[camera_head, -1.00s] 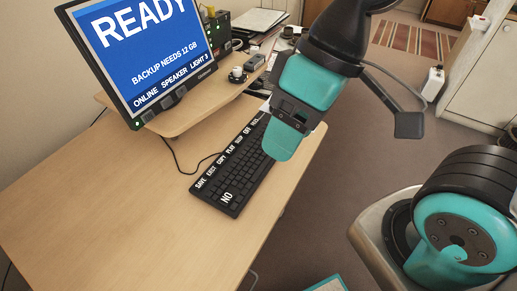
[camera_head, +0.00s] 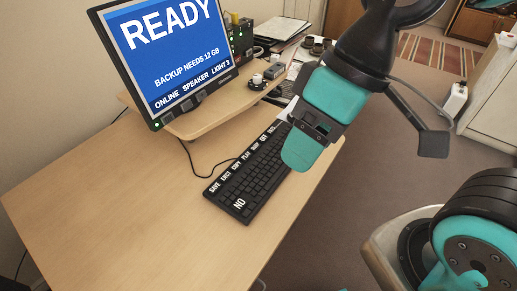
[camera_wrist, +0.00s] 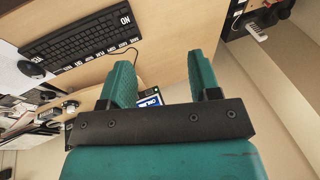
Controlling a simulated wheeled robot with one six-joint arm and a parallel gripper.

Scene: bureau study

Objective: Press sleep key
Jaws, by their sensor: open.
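The black keyboard (camera_head: 252,180) lies on the desk below the monitor, with a row of white-labelled keys along its far side and a large NO at its near end. Labels such as SAVE and COPY can be read; I cannot make out a sleep label. The keyboard's far right part is hidden behind my gripper (camera_head: 298,160), which hangs above that side of it, apparently clear of it. In the wrist view, my gripper (camera_wrist: 162,75) is open and empty, its two teal fingers apart. The keyboard (camera_wrist: 85,40) shows there at upper left, away from the fingers.
The monitor (camera_head: 170,55) reads READY and stands on a raised wooden shelf (camera_head: 215,110). Papers and a dark mouse (camera_wrist: 31,68) lie beyond the keyboard. The desk's near left (camera_head: 110,205) is clear.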

